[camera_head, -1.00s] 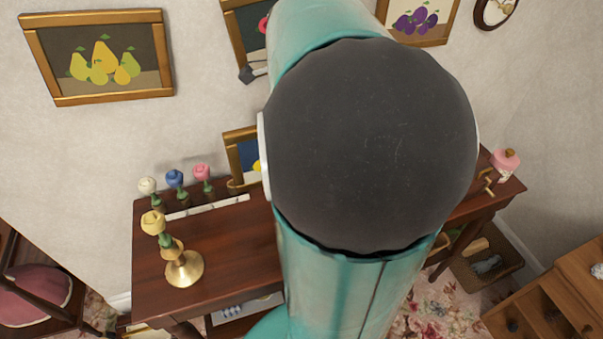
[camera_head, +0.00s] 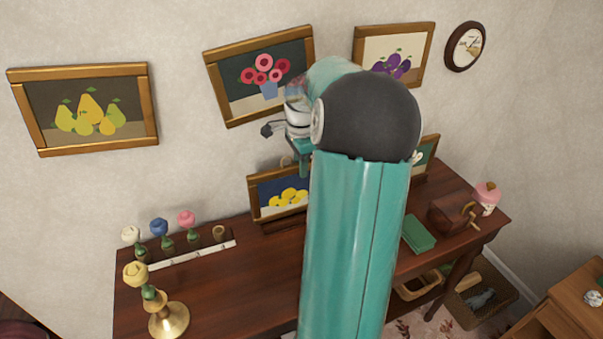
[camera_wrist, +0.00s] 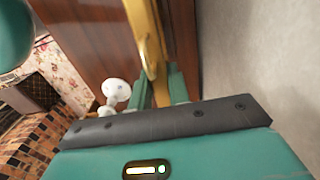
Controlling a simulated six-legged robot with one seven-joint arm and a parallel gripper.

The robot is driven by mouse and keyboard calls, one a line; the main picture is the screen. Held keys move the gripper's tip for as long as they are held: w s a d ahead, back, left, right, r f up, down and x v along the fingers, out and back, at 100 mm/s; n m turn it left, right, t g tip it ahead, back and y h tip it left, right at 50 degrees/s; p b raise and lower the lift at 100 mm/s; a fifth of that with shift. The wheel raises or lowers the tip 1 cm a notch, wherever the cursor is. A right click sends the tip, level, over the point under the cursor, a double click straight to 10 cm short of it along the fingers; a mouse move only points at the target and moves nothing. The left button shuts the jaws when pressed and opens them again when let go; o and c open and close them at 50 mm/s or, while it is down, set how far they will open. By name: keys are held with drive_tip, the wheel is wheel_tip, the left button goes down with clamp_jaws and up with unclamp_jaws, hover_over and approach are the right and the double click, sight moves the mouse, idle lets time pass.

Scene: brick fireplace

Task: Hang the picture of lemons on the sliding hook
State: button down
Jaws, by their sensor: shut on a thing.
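The picture of lemons (camera_head: 284,197) has a gilt wooden frame and a dark blue ground. It stands upright at the back of the brown desk, partly hidden by my arm. My gripper (camera_head: 303,168) is at the top edge of its frame. In the wrist view, the gilt frame edge (camera_wrist: 147,38) runs down between the fingers of my gripper (camera_wrist: 160,88), which is shut on it. I cannot tell whether the picture is clear of the desk. I cannot make out the sliding hook.
Pictures of pears (camera_head: 85,108), pink flowers (camera_head: 262,80) and plums (camera_head: 393,58) hang on the wall.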

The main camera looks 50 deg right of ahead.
sight(288, 187)
drive_tip(key=shift+w+d+f, duration=0.1)
drive_tip(key=shift+d+f, duration=0.05)
drive_tip(key=shift+f, duration=0.65)
drive_tip(key=shift+w+d+f, duration=0.1)
drive_tip(key=shift+f, duration=0.7)
drive_tip(key=shift+s, duration=0.1)
drive_tip(key=shift+f, duration=0.15)
drive_tip(key=c, duration=1.3)
unclamp_jaws()
